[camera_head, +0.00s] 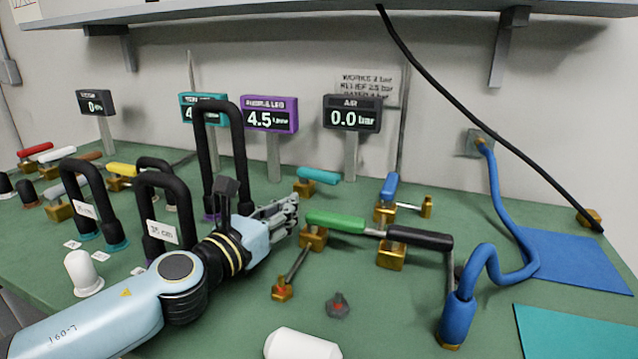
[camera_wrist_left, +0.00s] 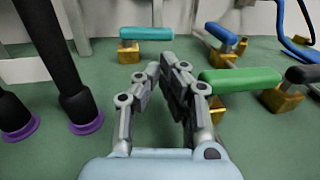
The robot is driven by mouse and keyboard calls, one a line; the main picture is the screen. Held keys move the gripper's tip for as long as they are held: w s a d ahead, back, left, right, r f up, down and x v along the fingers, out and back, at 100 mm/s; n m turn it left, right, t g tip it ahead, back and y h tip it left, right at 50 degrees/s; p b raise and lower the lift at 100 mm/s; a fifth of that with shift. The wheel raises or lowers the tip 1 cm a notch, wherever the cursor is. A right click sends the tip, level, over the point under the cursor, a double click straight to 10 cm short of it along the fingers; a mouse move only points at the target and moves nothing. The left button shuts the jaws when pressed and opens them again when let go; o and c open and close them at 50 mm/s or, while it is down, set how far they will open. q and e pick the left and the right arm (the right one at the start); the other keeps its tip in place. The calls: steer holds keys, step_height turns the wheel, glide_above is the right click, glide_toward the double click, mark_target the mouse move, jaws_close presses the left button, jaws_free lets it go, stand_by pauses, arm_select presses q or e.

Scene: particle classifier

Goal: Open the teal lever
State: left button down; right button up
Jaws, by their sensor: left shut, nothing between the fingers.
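The teal lever (camera_head: 318,175) sits on a brass valve block toward the back middle of the green bench. It also shows in the left wrist view (camera_wrist_left: 146,33), lying crosswise above its brass block, ahead of my fingertips. My left gripper (camera_head: 292,206) is shut and empty, just left of the green lever (camera_head: 336,222) and in front of the teal lever. In the left wrist view my left gripper (camera_wrist_left: 163,72) points toward the teal lever with a visible gap between them. My right gripper is not in view.
A black hose loop (camera_head: 224,107) stands behind my left arm. The green lever and a black lever (camera_head: 420,238) are on brass valves to the right. A blue lever (camera_head: 390,186) stands right of the teal one. A blue hose (camera_head: 505,215) curls at the right.

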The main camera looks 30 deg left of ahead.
mark_target(327, 179)
arm_select(q)
steer(key=w, duration=1)
steer(key=shift+w+a+f, duration=0.1)
steer(key=shift+w+a, duration=0.05)
steer(key=shift+a, duration=0.1)
steer(key=shift+w, duration=0.25)
steer(key=shift+w+d, duration=0.15)
steer(key=shift+w, duration=0.8)
steer(key=shift+r, duration=0.2)
